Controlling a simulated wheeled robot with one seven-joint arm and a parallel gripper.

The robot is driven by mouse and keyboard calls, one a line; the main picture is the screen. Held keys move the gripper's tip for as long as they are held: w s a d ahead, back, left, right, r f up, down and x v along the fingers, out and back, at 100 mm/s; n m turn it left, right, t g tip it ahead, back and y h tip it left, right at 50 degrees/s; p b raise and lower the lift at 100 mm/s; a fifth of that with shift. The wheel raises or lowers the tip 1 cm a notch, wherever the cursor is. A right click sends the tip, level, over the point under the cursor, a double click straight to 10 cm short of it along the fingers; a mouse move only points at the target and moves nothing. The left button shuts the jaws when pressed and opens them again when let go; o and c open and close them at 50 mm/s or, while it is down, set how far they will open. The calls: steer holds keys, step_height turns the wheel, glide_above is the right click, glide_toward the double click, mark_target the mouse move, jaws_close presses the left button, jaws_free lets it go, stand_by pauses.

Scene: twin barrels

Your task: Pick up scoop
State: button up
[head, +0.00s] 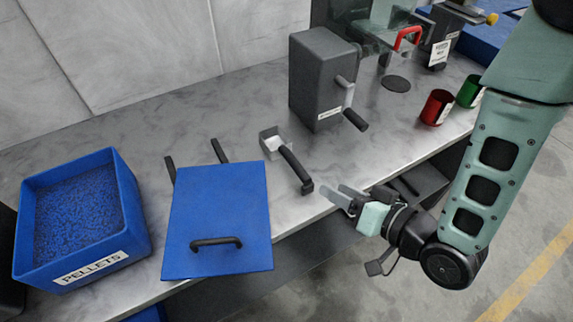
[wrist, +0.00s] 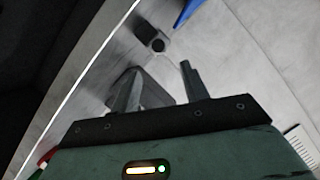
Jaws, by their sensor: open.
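The scoop (head: 293,168) lies on the grey counter in the middle of the head view. Its small metal pan points to the back left, and its black handle points towards the front edge. My gripper (head: 333,193) is at the counter's front edge, just right of the handle's end, with its jaws apart and nothing seen between them. The pan cannot be made out clearly there.
A blue lid (head: 220,205) with a black handle lies left of the scoop, beside a blue pellet bin (head: 137,212). A dark grey box with a crank (head: 316,85) stands behind the scoop. Red (head: 436,107) and green (head: 470,91) cups stand at the right.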

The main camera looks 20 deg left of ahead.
mark_target(300, 166)
steer(key=shift+f+b+x, duration=0.25)
steer(key=shift+b+x, duration=0.85)
steer(key=shift+b, duration=1.55)
steer(key=x, duration=0.1)
steer(key=p+x, duration=0.1)
steer(key=x, duration=0.1)
steer(key=shift+w+a+r, duration=0.1)
steer(key=shift+a+r, duration=0.1)
steer(key=shift+a, duration=0.1)
steer(key=shift+w+p+x, duration=0.1)
steer(key=shift+p+x, duration=0.45)
steer(key=shift+x, duration=1.05)
steer(key=shift+w+p+x, duration=0.15)
steer(key=shift+p+x, duration=0.35)
steer(key=shift+x, duration=1.05)
steer(key=shift+r, duration=0.2)
jaws_close()
